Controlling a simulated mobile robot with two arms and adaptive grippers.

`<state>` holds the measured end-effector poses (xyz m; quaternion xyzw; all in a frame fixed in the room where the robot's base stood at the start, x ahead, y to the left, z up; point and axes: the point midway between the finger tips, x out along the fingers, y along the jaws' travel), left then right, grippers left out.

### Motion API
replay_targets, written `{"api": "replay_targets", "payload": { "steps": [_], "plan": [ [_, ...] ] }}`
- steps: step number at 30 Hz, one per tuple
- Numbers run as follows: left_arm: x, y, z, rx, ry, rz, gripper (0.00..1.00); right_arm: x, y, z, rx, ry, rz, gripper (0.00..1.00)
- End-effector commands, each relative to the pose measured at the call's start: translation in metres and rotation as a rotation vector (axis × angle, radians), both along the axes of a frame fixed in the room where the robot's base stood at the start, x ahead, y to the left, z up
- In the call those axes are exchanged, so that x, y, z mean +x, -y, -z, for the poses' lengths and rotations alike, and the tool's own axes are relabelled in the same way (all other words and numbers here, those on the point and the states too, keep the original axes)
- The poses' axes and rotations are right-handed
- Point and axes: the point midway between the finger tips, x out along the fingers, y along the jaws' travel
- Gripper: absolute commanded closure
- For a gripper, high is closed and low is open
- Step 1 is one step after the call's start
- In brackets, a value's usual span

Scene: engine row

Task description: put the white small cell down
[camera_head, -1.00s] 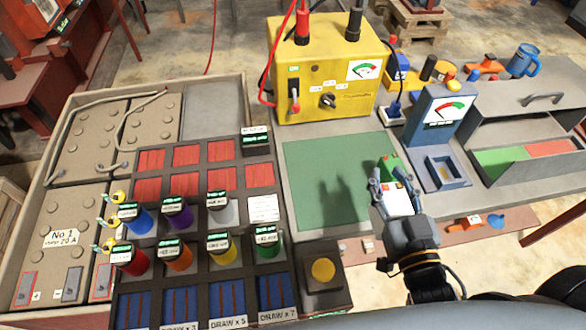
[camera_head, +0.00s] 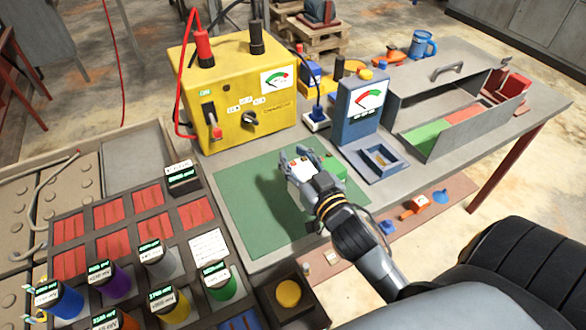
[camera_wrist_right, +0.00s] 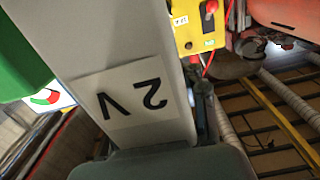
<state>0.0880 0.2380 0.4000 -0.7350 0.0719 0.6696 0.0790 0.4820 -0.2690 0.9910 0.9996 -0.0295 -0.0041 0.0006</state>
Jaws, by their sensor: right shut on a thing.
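The white small cell (camera_head: 299,173) shows as a pale block with a red spot on top, partly hidden by my fingers in the head view. My right gripper (camera_head: 302,163) is shut on it, over the right part of the green mat (camera_head: 243,190). In the right wrist view the cell (camera_wrist_right: 100,40) is a pale block with an upside-down "2 V" label. A shadow falls on the mat to its left. I cannot tell whether its base touches the mat. A green block (camera_head: 334,168) stands close on the right. My left gripper is not in view.
The yellow meter box (camera_head: 235,100) stands behind the mat. The blue meter (camera_head: 360,108) and its small blue tray (camera_head: 373,168) are to the right, before a grey long bin (camera_head: 415,103). A rack (camera_head: 195,240) of coloured cylinders is at left. The mat's left part is clear.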

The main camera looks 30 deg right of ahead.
Motion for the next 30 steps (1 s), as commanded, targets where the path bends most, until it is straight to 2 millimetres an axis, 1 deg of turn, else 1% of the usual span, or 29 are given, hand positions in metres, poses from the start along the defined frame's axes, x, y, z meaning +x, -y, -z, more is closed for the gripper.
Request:
{"api": "replay_targets", "payload": {
  "steps": [1,7,12,15,27,28,29,30],
  "plan": [
    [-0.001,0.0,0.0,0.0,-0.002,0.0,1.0,0.004,0.001,0.002,0.001,0.006,0.0,1.0],
    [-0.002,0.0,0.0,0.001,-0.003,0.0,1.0,0.013,0.003,0.013,0.001,0.008,-0.001,1.0],
    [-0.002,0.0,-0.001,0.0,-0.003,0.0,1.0,0.015,0.004,0.036,0.002,0.004,0.0,1.0],
    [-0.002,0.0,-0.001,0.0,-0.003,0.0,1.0,0.015,0.003,0.044,0.001,0.006,-0.001,1.0],
    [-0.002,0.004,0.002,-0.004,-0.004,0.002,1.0,0.015,0.003,0.049,0.0,0.007,-0.002,1.0],
    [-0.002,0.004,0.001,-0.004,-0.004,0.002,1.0,0.014,0.003,0.051,0.0,0.001,-0.001,0.58],
    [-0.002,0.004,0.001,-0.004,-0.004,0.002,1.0,0.014,0.003,0.051,0.0,0.001,-0.001,0.52],
    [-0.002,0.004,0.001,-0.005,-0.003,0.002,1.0,0.014,0.003,0.051,0.0,0.001,-0.001,0.43]
  ]
}}
